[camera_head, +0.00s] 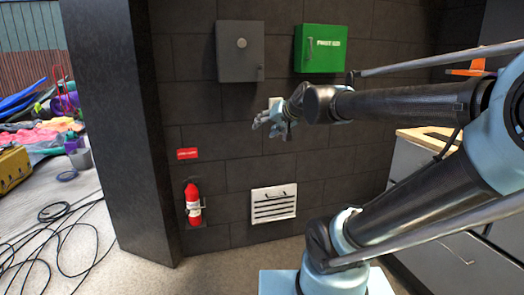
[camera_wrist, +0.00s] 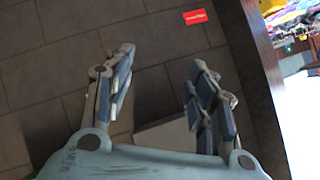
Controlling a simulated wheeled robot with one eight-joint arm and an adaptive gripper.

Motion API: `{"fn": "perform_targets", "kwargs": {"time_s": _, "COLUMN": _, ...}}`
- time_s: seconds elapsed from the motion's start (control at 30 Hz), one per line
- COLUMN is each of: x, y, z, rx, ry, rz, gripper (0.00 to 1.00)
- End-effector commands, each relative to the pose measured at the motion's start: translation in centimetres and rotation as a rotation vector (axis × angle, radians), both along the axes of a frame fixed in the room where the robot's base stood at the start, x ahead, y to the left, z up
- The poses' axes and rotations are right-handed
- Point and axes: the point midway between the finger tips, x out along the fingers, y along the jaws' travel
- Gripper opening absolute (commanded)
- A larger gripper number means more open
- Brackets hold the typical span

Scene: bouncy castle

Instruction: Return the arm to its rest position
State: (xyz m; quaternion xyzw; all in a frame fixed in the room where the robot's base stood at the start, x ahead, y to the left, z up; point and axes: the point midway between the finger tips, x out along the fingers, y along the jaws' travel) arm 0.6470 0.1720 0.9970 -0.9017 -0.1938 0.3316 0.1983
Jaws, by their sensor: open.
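My gripper (camera_head: 268,122) is held out in front of the dark tiled wall, at the end of my raised, bent arm. In the wrist view its two fingers (camera_wrist: 160,95) stand apart with nothing between them. Behind the fingers in that view are dark tiles and part of a pale panel. My arm crosses the right half of the head view and hides part of the counter behind it.
A grey wall box (camera_head: 240,60), a green first aid box (camera_head: 320,48), a fire extinguisher (camera_head: 193,204) and a white vent (camera_head: 273,204) are on the wall. A counter (camera_head: 425,138) stands right. Black cables (camera_head: 65,235) lie on the floor at left.

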Motion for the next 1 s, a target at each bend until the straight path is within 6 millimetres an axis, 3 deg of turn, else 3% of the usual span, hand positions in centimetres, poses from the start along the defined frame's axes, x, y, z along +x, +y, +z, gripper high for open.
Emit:
{"fn": "perform_targets", "kwargs": {"time_s": 0.1, "x": -3.6, "y": -3.3, "z": -5.6, "rx": -0.13, "ry": 0.105, "rz": 0.013, "gripper": 0.51}}
{"fn": "perform_targets", "kwargs": {"time_s": 0.3, "x": -10.3, "y": -9.2, "z": -14.1, "rx": -0.337, "ry": 0.309, "rz": 0.015, "gripper": 0.51}}
{"fn": "perform_targets", "kwargs": {"time_s": 0.5, "x": -17.1, "y": -14.4, "z": -20.4, "rx": -0.497, "ry": 0.513, "rz": -0.009, "gripper": 0.51}}
{"fn": "perform_targets", "kwargs": {"time_s": 0.7, "x": -21.0, "y": -16.9, "z": -23.1, "rx": -0.573, "ry": 0.631, "rz": -0.03, "gripper": 0.51}}
{"fn": "perform_targets", "kwargs": {"time_s": 1.0, "x": -21.6, "y": -17.3, "z": -23.4, "rx": -0.584, "ry": 0.649, "rz": -0.032, "gripper": 0.51}}
